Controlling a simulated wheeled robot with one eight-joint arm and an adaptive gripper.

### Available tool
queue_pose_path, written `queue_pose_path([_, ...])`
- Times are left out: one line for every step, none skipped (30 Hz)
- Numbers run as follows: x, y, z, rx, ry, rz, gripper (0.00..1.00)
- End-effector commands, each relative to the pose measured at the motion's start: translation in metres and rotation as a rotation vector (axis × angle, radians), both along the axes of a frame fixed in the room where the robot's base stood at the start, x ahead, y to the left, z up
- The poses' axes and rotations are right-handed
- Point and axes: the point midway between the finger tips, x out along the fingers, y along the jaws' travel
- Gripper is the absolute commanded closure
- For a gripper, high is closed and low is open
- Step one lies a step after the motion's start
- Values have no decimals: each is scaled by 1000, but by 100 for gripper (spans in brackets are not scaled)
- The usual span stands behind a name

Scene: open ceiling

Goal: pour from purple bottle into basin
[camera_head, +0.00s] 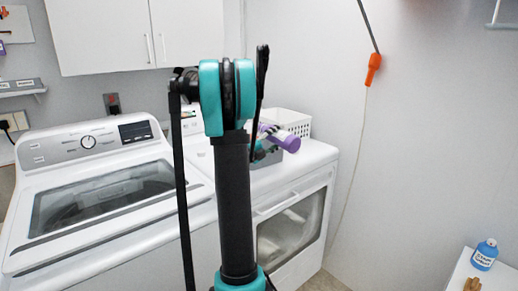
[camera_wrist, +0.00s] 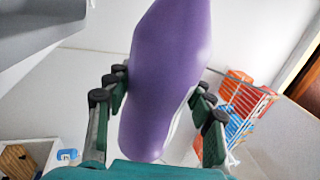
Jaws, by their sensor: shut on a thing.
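The purple bottle (camera_head: 285,140) is tilted well over, near horizontal, above the far end of the white machine at the right. It fills the middle of the wrist view (camera_wrist: 165,75), between the green fingers. My gripper (camera_wrist: 158,90) is shut on the bottle, with fingers on both sides of it. In the head view my gripper (camera_head: 262,148) is partly hidden behind my own arm. A grey basin (camera_head: 268,159) sits on the machine top just below the bottle, mostly hidden by my arm and gripper. I cannot see any contents leaving the bottle.
A white perforated basket (camera_head: 289,121) stands behind the bottle by the wall. A top-loading washer (camera_head: 95,190) is at left, and white cabinets (camera_head: 110,35) hang above. A blue bottle (camera_head: 484,255) stands on a white surface at lower right. The machine's right top (camera_head: 312,153) is clear.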

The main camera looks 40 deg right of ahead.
Motion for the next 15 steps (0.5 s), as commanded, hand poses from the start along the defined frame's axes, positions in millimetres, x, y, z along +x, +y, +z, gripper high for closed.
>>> queue_pose_path([0,0,0,0,6,0,79])
queue_pose_path([0,0,0,-1,10,0,79])
queue_pose_path([0,0,0,-2,15,0,79])
queue_pose_path([0,0,0,-2,20,0,79])
queue_pose_path([0,0,0,-2,24,0,79])
queue_pose_path([0,0,1,-3,30,0,79])
queue_pose_path([0,0,1,-3,33,0,79])
queue_pose_path([0,0,1,-3,37,0,79])
queue_pose_path([0,0,1,-4,42,0,79])
queue_pose_path([0,0,1,-4,46,0,79])
queue_pose_path([0,0,1,-4,51,0,79])
queue_pose_path([0,0,1,-4,56,0,79])
queue_pose_path([0,0,1,-5,61,-1,79])
queue_pose_path([0,0,1,-5,64,-1,79])
queue_pose_path([0,0,1,-5,69,0,79])
